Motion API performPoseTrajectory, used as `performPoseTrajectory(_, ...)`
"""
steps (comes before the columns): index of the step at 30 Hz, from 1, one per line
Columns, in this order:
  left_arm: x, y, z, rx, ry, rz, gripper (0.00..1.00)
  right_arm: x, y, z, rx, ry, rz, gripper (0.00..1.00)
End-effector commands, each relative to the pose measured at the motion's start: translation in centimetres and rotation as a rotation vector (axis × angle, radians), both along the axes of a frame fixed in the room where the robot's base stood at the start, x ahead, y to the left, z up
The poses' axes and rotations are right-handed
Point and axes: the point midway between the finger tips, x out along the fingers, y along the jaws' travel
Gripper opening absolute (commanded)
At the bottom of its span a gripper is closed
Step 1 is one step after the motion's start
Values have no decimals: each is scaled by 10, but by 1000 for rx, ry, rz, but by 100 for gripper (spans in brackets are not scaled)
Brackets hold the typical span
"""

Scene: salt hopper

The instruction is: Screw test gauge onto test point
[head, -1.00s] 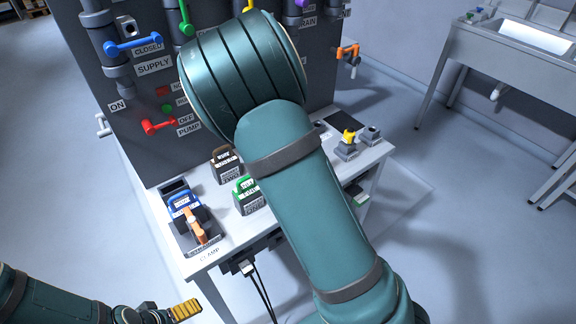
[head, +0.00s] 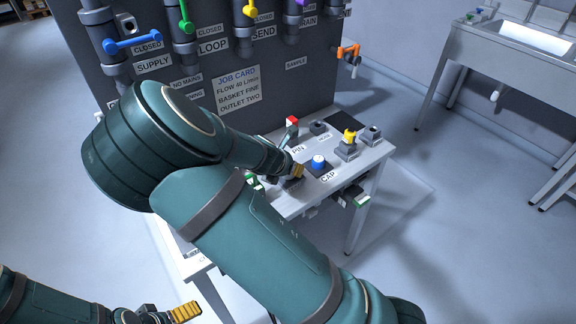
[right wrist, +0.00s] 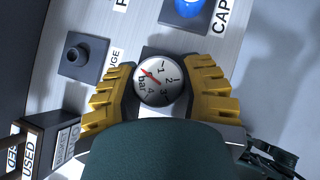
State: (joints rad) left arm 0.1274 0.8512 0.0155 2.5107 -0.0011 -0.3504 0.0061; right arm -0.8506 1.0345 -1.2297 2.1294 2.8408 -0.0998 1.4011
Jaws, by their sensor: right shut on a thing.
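The test gauge (right wrist: 160,80) is a small round dial with a white face, black numbers and a red needle. My right gripper (right wrist: 157,88) is shut on it, with a yellow finger on either side; the gripper also shows in the head view (head: 297,171), low over the bench. A dark block with a round socket (right wrist: 78,56), beside a partly hidden label ending in "UGE", stands to the left of the gauge, apart from it. I cannot tell which fitting is the test point. My left gripper (head: 185,311) is at the lower left, off the bench; its opening is unclear.
A blue cap (head: 318,161) stands right of my right gripper, and a red-topped pin (head: 292,122) behind it. A yellow-topped fitting (head: 348,137) and a grey fitting (head: 371,133) stand further right. The dark valve panel (head: 200,60) rises behind the bench.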

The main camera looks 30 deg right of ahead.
Motion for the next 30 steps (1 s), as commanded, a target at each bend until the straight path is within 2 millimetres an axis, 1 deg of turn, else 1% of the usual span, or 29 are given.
performPoseTrajectory(3, 0, 0, 1, 0, 0, 0, 100, -2, 0, -1, -1, 4, -64, 0)
performPoseTrajectory(12, 0, 0, 2, 0, 0, 0, 100, -2, -1, -1, 0, 5, -87, 0)
performPoseTrajectory(21, 0, 0, 8, 0, 0, 0, 100, -2, 0, -2, -1, 3, -329, 0)
performPoseTrajectory(28, 0, 0, 8, 0, 0, 0, 100, -2, 0, -3, -1, 1, -344, 0)
performPoseTrajectory(29, 0, 0, 8, 0, 0, 0, 100, -2, 0, -3, -1, 2, -344, 51)
performPoseTrajectory(30, 0, 0, 8, 0, 0, 0, 100, -2, 1, -3, 0, 2, -343, 65)
